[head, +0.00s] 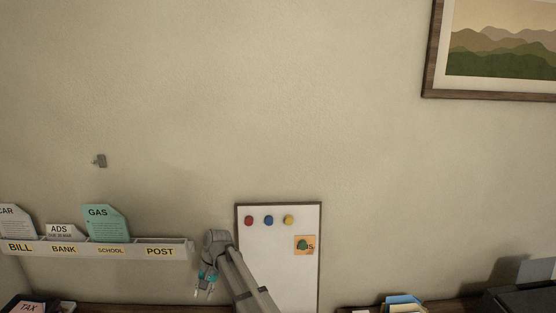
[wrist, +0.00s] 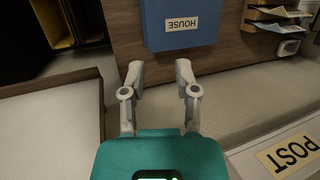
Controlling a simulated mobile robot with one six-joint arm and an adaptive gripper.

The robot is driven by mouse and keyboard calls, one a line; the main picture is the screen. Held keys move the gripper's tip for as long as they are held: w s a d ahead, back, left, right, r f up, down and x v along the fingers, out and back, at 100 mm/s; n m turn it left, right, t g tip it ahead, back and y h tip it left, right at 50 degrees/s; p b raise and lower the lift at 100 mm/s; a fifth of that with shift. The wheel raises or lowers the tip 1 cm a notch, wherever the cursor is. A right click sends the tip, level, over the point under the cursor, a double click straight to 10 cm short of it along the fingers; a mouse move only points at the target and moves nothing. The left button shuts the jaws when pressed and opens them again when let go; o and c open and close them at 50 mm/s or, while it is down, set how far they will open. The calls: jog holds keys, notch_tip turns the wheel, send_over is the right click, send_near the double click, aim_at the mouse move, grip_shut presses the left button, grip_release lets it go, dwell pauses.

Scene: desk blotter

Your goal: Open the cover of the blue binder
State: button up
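The blue binder (wrist: 180,12) is at the top of the wrist view, with a pale label reading HOUSE upside down. Only part of it shows, cut off by the frame's top edge. I cannot tell from this part whether its cover is shut. My gripper (wrist: 159,75) is open and empty, its two fingers spread and pointing toward the binder, apart from it. In the head view my gripper (head: 205,285) hangs in front of the wall, left of the whiteboard. The binder does not show in the head view.
A wall rack (head: 120,250) labelled BILL, BANK, SCHOOL and POST is left of my gripper; its POST label (wrist: 288,152) shows in the wrist view. The whiteboard (head: 270,240) is behind my arm. Stacked papers (wrist: 275,22) are right of the binder. The upper wall is mostly clear.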

jog(key=s+d+t+h, duration=0.1)
jog(key=s+d, duration=0.4)
jog(key=d, duration=0.8)
jog(key=s+d+f+h, duration=0.1)
jog(key=s+d, duration=0.3)
jog(key=d, duration=1)
jog(key=s+d+f+t+h, duration=0.1)
jog(key=s+d, duration=0.4)
jog(key=d, duration=0.9)
jog(key=shift+s+m+t+b, duration=0.3)
jog(key=shift+a, duration=0.1)
grip_shut()
jog(key=w+a+f+m+y+b, duration=0.4)
jog(key=a+f+m+b, duration=0.2)
jog(key=a+b, duration=0.5)
jog(key=w+a+f+m+y+b, duration=0.5)
jog(key=a+f+b, duration=0.3)
jog(key=a+b, duration=0.3)
jog(key=w+a+f+m+y+b, duration=0.4)
jog(key=w+a+f+m+b, duration=0.1)
jog(key=a+b, duration=0.6)
jog(key=shift+w+a+f+m+y+b, duration=0.15)
jog(key=shift+a+f+m+y+b, duration=0.25)
jog(key=shift+a+f+m, duration=0.6)
